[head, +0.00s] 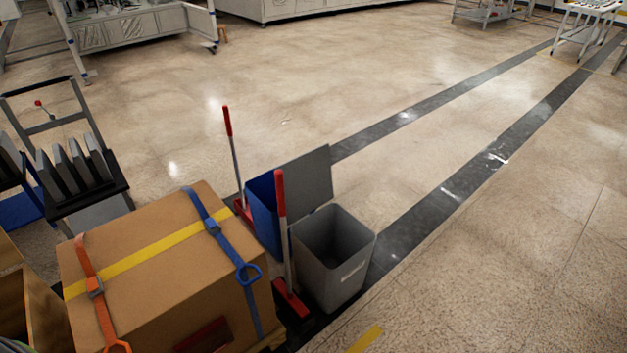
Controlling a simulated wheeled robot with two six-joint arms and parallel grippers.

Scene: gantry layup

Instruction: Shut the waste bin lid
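A flat grey lid (310,183) stands raised at the bin's back edge, steeply upright. A blue bin (262,212) is partly hidden behind the lid and a broom. Neither of my grippers is in view.
A strapped cardboard box (150,250) is close on the bin's left. Two red-handled brooms (281,210) (231,145) stand between box and bins. A rack (85,180) is at the left. The floor (500,260) right of the bin is clear.

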